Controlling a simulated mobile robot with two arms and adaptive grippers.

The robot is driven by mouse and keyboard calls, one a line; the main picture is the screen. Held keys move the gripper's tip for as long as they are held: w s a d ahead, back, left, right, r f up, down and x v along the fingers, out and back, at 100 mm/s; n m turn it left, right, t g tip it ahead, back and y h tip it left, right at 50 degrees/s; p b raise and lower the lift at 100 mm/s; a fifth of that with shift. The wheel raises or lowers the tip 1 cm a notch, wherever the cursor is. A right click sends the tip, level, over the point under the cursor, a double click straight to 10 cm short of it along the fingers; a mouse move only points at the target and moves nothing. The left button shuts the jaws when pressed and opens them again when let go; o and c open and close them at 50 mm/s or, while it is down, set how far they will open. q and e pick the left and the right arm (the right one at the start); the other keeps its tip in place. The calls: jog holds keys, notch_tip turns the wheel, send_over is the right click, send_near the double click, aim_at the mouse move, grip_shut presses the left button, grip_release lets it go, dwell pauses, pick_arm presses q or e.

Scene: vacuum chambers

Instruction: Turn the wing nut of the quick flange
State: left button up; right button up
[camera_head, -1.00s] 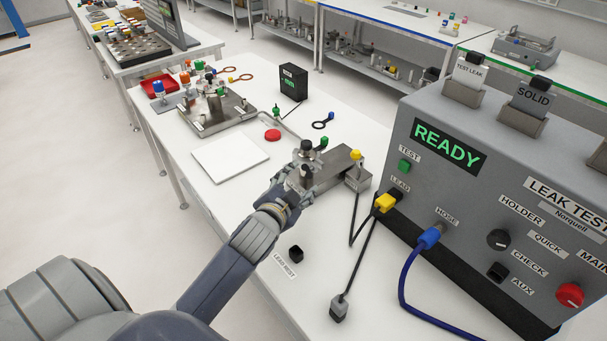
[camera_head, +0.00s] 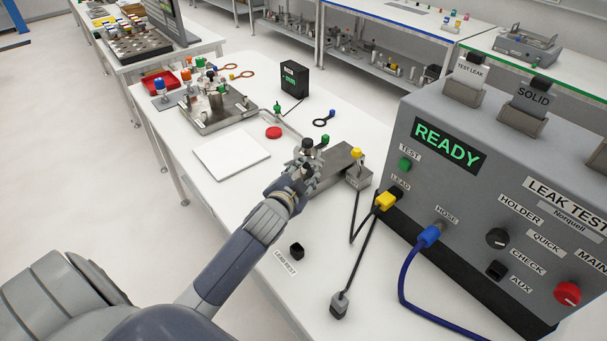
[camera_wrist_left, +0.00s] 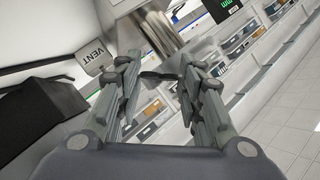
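My left gripper (camera_head: 309,173) is at the near left end of a grey metal block (camera_head: 340,168) on the table, below a black-topped fitting (camera_head: 307,144). In the left wrist view its fingers (camera_wrist_left: 160,80) are spread apart. A small dark wing-shaped piece, likely the wing nut (camera_wrist_left: 158,77), shows between the fingertips, in front of a steel cylinder (camera_wrist_left: 159,32). I cannot tell whether the fingers touch it. In the head view the gripper hides the wing nut. My right gripper is not in view.
A grey leak tester (camera_head: 450,190) reading READY stands at the right, with a yellow plug (camera_head: 387,201) and a blue hose (camera_head: 404,280). A black cable end (camera_head: 339,305) and a lead rest (camera_head: 296,250) lie in front. A white plate (camera_head: 231,157) lies left.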

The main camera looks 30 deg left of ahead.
pick_arm(q)
jog(key=shift+f, duration=0.15)
jog(key=m+t+b, duration=0.1)
jog(key=b, duration=0.2)
jog(key=m+t+y+b, duration=0.1)
jog(key=m+b, duration=0.1)
jog(key=b, duration=0.2)
jog(key=f+m+t+b, duration=0.1)
jog(key=m+t+b, duration=0.1)
jog(key=b, duration=0.1)
jog(key=shift+y+b, duration=0.4)
jog(key=o, duration=0.9)
jog(key=shift+d, duration=0.1)
jog(key=shift+o, duration=0.7)
jog(key=shift+r, duration=0.1)
jog(key=v, duration=1.2)
